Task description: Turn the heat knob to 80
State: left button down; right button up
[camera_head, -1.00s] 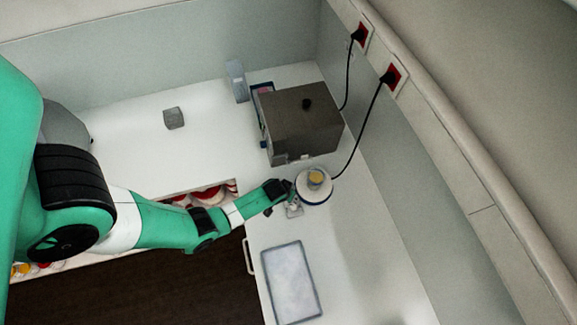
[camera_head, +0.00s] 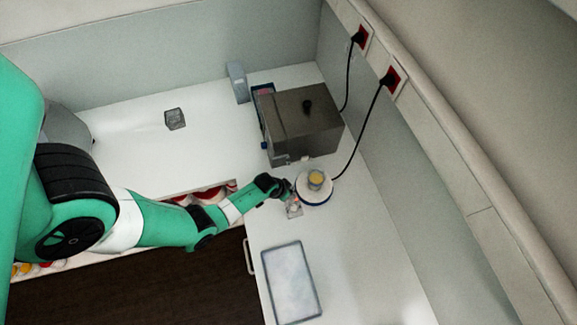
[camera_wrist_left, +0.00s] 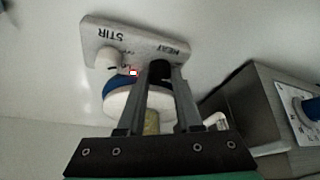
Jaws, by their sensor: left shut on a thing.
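The heating stirrer (camera_head: 314,196) stands on the white counter with a round white top, a blue rim and a vessel with yellow contents (camera_head: 316,178) on it. Its front panel (camera_wrist_left: 140,36) reads STIR and HEAT upside down in the left wrist view. A white stir knob (camera_wrist_left: 107,59) is at the STIR side. A red lit display (camera_wrist_left: 133,72) shows between the knobs, too small to read. My left gripper (camera_wrist_left: 161,72) is shut on the heat knob, which the fingers mostly hide. In the head view my left gripper (camera_head: 286,188) reaches the panel from the left.
A grey metal box-shaped appliance (camera_head: 303,125) stands close behind the stirrer. A pale tray (camera_head: 291,283) lies in front. A black cable (camera_head: 361,130) runs from the stirrer to the wall socket (camera_head: 392,78). An open drawer (camera_head: 205,195) lies under my left arm.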

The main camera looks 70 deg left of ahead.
pick_arm(q)
jog(key=m+h, duration=0.1)
jog(key=m, duration=0.2)
jog(key=shift+a+f+m+b, duration=0.1)
jog(key=shift+a+m+b, duration=0.05)
jog(key=shift+m+b, duration=0.25)
jog(key=shift+m+h, duration=0.4)
jog(key=m+p, duration=0.1)
jog(key=m, duration=0.1)
jog(key=m+h+p, duration=0.1)
jog(key=shift+a+r+m, duration=0.1)
jog(key=shift+r+m, duration=0.1)
jog(key=shift+m, duration=0.2)
jog(key=m+h, duration=0.1)
jog(key=m, duration=0.1)
jog(key=shift+w+a+f+m, duration=0.1)
jog(key=shift+m, duration=0.2)
jog(key=m+g+h, duration=0.1)
jog(key=m, duration=0.1)
jog(key=shift+f+m, duration=0.1)
jog(key=shift+m, duration=0.2)
jog(key=shift+m+g+h+b, duration=0.35)
jog(key=shift+m+b, duration=0.35)
jog(key=shift+m, duration=0.6)
